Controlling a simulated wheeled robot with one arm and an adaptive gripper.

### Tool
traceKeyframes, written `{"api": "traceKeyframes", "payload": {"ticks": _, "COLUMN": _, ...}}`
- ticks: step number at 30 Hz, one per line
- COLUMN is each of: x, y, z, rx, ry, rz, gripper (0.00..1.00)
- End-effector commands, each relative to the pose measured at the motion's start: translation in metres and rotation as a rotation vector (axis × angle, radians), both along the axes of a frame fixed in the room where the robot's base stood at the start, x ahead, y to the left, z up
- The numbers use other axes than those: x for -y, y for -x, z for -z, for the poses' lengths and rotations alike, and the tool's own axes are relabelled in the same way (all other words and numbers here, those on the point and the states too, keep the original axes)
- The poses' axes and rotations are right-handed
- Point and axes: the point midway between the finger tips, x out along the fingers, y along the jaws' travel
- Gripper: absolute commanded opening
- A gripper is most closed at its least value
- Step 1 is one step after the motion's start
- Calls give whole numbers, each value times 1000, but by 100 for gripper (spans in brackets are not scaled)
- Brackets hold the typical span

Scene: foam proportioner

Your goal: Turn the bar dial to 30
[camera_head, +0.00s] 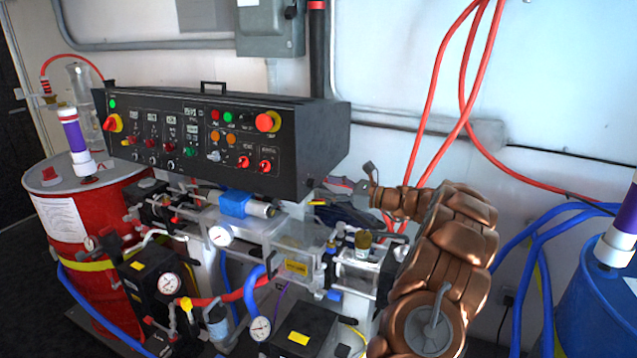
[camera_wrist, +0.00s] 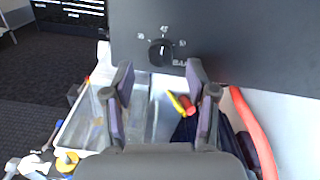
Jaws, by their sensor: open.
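The bar dial (camera_wrist: 160,53) is a round black knob on a dark panel face in the wrist view. Small white numbers sit around its upper side; they are blurred, and I cannot tell which one the knob points to. I cannot pick the dial out in the head view. My gripper (camera_wrist: 158,76) is open and empty, with its two fingers apart below the dial and to both sides of it. The fingers appear clear of the knob. In the head view my gripper (camera_head: 341,187) is by the lower right end of the black control panel (camera_head: 318,140).
Below the panel are clear housings, valves and gauges (camera_head: 220,236). Red hoses (camera_head: 462,95) hang on the wall behind my arm. A red drum (camera_head: 80,215) stands left and a blue drum (camera_head: 600,300) right. In the wrist view, a red hose (camera_wrist: 252,130) runs right of my gripper.

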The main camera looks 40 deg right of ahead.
Motion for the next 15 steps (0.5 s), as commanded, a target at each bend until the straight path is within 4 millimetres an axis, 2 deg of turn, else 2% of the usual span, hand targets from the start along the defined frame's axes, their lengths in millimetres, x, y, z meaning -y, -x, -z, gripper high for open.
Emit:
{"api": "traceKeyframes", "payload": {"ticks": 6, "x": -15, "y": -25, "z": 0, "rx": -3, "ry": -1, "rz": -2, "gripper": 57}}
{"api": "traceKeyframes", "payload": {"ticks": 15, "x": -20, "y": -35, "z": 1, "rx": -2, "ry": 0, "rz": 1, "gripper": 57}}
